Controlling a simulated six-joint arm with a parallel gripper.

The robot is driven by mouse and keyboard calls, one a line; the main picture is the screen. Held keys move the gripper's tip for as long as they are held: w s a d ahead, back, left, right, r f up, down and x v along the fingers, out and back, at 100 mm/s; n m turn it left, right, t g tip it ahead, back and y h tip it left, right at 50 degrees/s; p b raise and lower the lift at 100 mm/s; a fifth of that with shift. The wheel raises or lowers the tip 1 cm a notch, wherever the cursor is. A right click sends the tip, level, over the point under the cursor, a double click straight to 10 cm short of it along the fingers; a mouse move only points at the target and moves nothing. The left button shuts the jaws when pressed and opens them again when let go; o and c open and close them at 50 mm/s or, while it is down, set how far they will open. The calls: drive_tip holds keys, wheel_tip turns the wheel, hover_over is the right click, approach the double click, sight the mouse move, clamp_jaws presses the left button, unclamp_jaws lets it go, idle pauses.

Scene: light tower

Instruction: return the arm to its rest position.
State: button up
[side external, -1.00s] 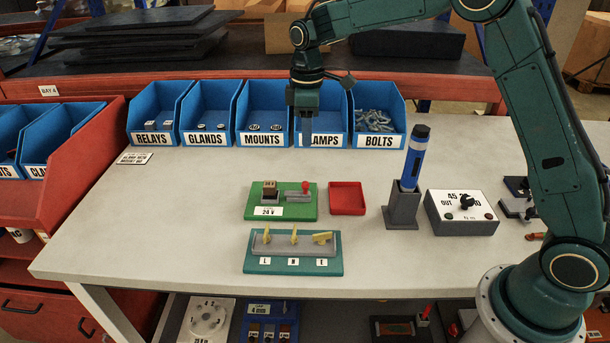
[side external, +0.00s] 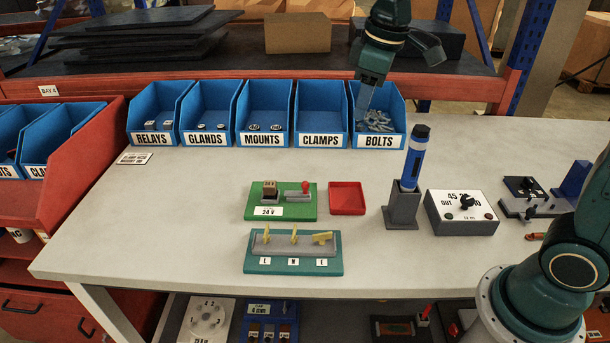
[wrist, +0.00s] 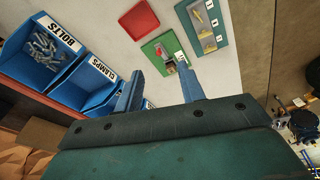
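My gripper (side external: 362,110) hangs in the air at the back of the table, in front of or over the bolts bin (side external: 379,141) in the side view. In the wrist view my gripper (wrist: 157,82) shows two blue-grey fingers spread apart, with nothing between them. The clamps bin (side external: 321,141) is to its left and looks empty. The bolts bin holds several metal bolts (side external: 376,121).
Bins of mounts (side external: 262,141), glands (side external: 205,140) and relays (side external: 153,139) continue the row. The table holds a green switch board (side external: 285,212), a red tray (side external: 347,198), a terminal board (side external: 292,265), a blue tool in a grey holder (side external: 403,212) and a dial box (side external: 462,222).

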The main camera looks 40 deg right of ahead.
drive_tip(key=s+f+m+t, duration=0.1)
drive_tip(key=s+m+t, duration=0.2)
drive_tip(key=s, duration=1.7)
drive_tip(key=shift+s+d+m, duration=0.3)
drive_tip(key=shift+d+m, duration=0.15)
drive_tip(key=shift+m, duration=0.65)
